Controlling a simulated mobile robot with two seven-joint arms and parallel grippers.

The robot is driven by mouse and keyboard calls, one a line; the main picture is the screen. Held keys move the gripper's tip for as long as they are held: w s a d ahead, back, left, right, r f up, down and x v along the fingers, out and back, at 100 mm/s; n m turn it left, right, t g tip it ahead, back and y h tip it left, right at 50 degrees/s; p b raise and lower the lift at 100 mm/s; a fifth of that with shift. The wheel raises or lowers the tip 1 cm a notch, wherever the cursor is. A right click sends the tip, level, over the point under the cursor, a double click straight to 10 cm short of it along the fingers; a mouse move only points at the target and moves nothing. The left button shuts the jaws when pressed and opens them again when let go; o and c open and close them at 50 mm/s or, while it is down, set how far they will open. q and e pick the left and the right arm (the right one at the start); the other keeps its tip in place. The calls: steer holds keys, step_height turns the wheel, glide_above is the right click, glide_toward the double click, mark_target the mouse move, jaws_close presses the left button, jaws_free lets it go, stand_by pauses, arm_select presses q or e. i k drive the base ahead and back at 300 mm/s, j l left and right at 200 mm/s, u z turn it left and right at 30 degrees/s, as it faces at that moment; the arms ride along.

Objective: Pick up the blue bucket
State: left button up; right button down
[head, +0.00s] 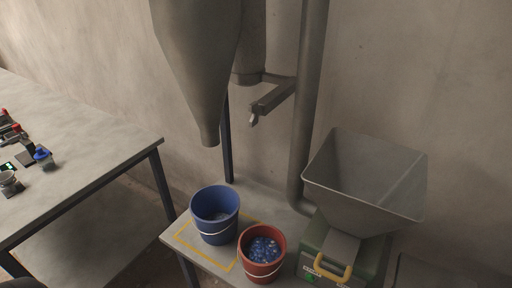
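The blue bucket (215,214) stands upright on a low grey table, inside a yellow outline marked on the top. A white handle hangs across its front.
A red bucket (262,268) with blue bits stands close at its right. A grey cone (203,75) hangs above the blue bucket. A green machine with a metal hopper (362,187) stands at right. A workbench (95,165) with small items is at left.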

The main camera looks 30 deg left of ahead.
mark_target(214, 209)
steer(key=u, duration=1.25)
steer(key=i+j+z, duration=0.15)
steer(key=j, duration=0.3)
steer(key=j+z, duration=0.2)
steer(key=j, duration=0.25)
